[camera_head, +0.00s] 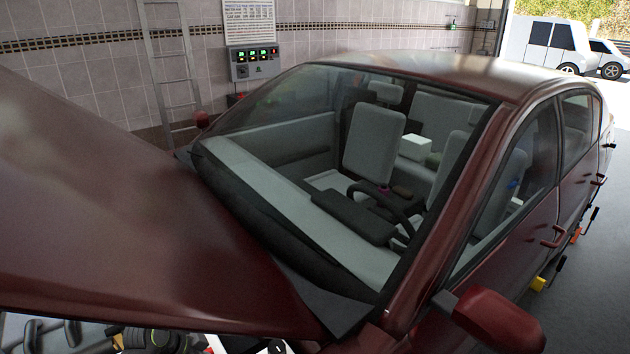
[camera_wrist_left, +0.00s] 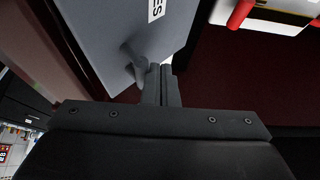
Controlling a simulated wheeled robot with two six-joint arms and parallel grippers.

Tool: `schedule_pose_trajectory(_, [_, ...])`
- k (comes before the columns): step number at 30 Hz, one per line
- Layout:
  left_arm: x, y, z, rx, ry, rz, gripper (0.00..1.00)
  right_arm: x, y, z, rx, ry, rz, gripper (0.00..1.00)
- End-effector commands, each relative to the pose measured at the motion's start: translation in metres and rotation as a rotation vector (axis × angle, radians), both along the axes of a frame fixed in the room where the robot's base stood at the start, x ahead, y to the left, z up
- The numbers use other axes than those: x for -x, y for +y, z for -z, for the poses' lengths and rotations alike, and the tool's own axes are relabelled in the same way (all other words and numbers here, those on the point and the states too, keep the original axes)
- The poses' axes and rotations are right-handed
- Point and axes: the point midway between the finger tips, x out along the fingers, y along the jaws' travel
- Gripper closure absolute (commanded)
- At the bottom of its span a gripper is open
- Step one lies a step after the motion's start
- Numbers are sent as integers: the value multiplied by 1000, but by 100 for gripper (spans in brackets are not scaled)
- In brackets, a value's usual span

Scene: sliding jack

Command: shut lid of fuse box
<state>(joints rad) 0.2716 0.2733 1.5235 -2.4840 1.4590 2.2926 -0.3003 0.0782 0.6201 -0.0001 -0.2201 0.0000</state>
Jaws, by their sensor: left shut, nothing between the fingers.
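In the left wrist view a grey panel (camera_wrist_left: 110,35) with a white label (camera_wrist_left: 156,9) ending in "ES" stands tilted across the upper left; it looks like the fuse box lid. A small grey knob or handle (camera_wrist_left: 131,58) sticks out of its face. My left gripper (camera_wrist_left: 160,72) is shut and empty, its fingertips close beside the panel's lower right edge and the knob. I cannot tell whether they touch it. The fuse box body is not clearly seen. In the head view the raised bonnet hides most of the engine bay. My right gripper is not in view.
The dark red bonnet (camera_head: 130,230) of the car fills the left of the head view. Engine parts (camera_head: 150,340) show below its edge. A red-handled part (camera_wrist_left: 240,13) lies at the wrist view's upper right. A ladder (camera_head: 170,70) leans on the back wall.

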Motion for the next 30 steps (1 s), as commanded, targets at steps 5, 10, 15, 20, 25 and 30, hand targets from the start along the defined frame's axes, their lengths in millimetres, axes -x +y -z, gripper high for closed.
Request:
schedule_pose_trajectory(5, [0, -1, 0, 0, -1, 0, 100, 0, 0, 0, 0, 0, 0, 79])
schedule_pose_trajectory(10, [1, -1, 0, 0, -1, 0, 100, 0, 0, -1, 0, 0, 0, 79])
schedule_pose_trajectory(15, [5, -4, 2, 1, -1, 0, 100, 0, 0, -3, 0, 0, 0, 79])
schedule_pose_trajectory(20, [12, -9, 6, 1, 0, -1, 100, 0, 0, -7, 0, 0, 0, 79])
schedule_pose_trajectory(25, [18, -14, 10, 2, 0, 0, 100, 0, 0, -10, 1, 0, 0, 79])
schedule_pose_trajectory(30, [19, -14, 11, -1, -1, 0, 100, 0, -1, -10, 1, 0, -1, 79])
